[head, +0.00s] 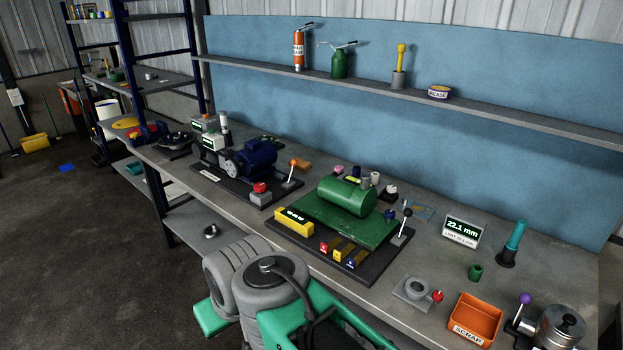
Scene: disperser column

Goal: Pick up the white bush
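I cannot tell for certain which thing is the white bush. Several small cylinders stand behind the green tank (346,196) on the bench: a pale one (375,178), a grey one (365,182) and a pink one (338,170). A small white-topped dark piece (390,191) sits just to their right. Another pale upright cylinder (223,121) stands farther left by the grey instrument boxes. The tank partly hides the group behind it. My arm's links fill the bottom middle, in front of the bench edge; my gripper's fingers do not show.
The long grey bench (440,258) carries a blue motor rig (257,157), a lever (403,226), a gauge display (463,231), an orange scrap bin (476,318) and a metal pot (560,327). A shelf (480,108) runs above. Open floor (90,240) lies to the left.

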